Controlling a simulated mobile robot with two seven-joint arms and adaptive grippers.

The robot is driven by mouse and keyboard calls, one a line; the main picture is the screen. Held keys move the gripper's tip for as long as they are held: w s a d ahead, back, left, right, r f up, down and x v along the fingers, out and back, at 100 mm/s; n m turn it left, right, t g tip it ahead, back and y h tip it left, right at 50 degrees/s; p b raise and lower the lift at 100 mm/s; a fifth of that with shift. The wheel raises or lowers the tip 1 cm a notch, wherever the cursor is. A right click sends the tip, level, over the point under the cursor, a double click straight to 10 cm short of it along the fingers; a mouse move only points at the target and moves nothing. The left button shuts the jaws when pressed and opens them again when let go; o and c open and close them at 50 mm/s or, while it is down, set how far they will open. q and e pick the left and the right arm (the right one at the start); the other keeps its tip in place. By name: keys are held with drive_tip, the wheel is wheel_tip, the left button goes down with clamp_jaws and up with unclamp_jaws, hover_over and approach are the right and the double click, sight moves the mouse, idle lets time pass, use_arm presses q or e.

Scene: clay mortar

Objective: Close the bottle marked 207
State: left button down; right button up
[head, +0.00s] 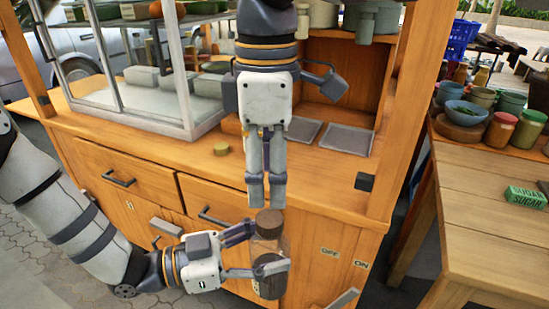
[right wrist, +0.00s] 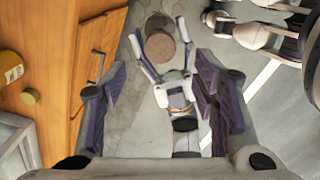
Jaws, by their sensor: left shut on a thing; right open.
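A clear glass bottle (head: 268,246) with a brown round top (head: 269,220) and dark contents low down is held upright in front of the wooden cart. No number is legible on it. My left gripper (head: 262,252) is shut on its side. The brown top also shows in the right wrist view (right wrist: 160,47), between the left gripper's fingers. My right gripper (head: 267,192) points down just above the bottle. Its fingers overlap in the head view, but the right wrist view shows them (right wrist: 163,95) spread apart and empty. I cannot tell whether the brown top is fully seated.
A small yellow-green round piece (head: 221,149) lies on the counter (head: 190,160) by the glass case (head: 150,110). Drawers with handles (head: 118,180) lie behind my left arm. A side table (head: 480,210) at right carries jars, bowls and a green sugar box (head: 525,197).

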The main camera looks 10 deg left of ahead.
sight(269, 218)
wheel_tip(269, 218, down, 8)
idle(0.7)
drive_tip(key=c, duration=1.2)
drive_tip(key=o, duration=1.3)
drive_tip(key=shift+o, duration=0.2)
